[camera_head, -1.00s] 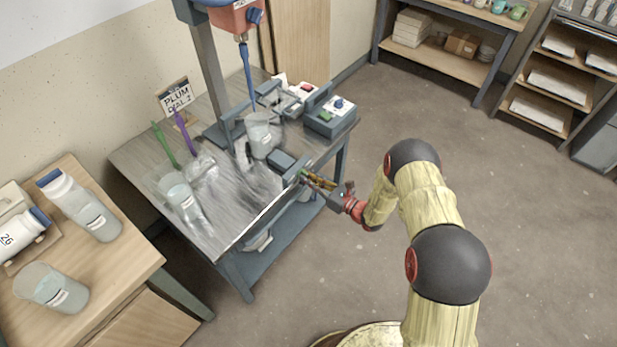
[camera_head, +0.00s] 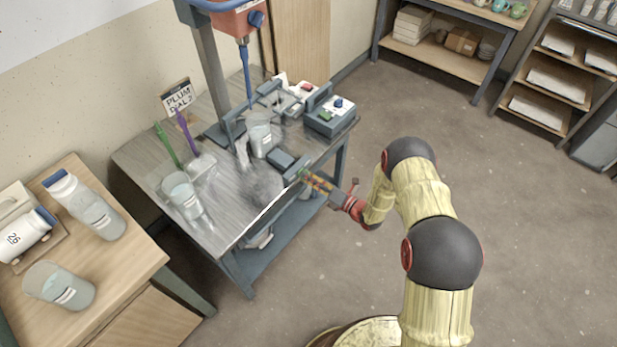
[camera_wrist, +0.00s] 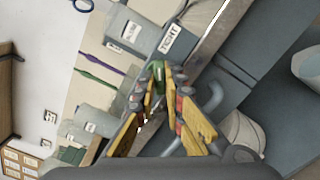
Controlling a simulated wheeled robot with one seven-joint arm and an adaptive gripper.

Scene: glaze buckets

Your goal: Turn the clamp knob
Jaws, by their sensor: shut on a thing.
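The clamp (camera_head: 283,160) is a dark grey-blue block at the front edge of the metal worktable. In the wrist view the clamp block (camera_wrist: 138,30) carries a label reading TIGHT. The clamp knob (camera_wrist: 158,70) shows as a small green piece at its near side, partly hidden by the fingertips. My gripper (camera_head: 307,177) reaches in from the right at the table edge, its yellow fingers shut on the knob. In the wrist view my gripper (camera_wrist: 163,78) has its fingertips together around it. The knob's turn angle cannot be told.
On the worktable (camera_head: 140,155) stand a bucket (camera_head: 259,140) under the mixer (camera_head: 240,18), another bucket (camera_head: 182,195) and a control box (camera_head: 331,116) with a green button. A wooden table (camera_head: 130,260) with containers stands at left.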

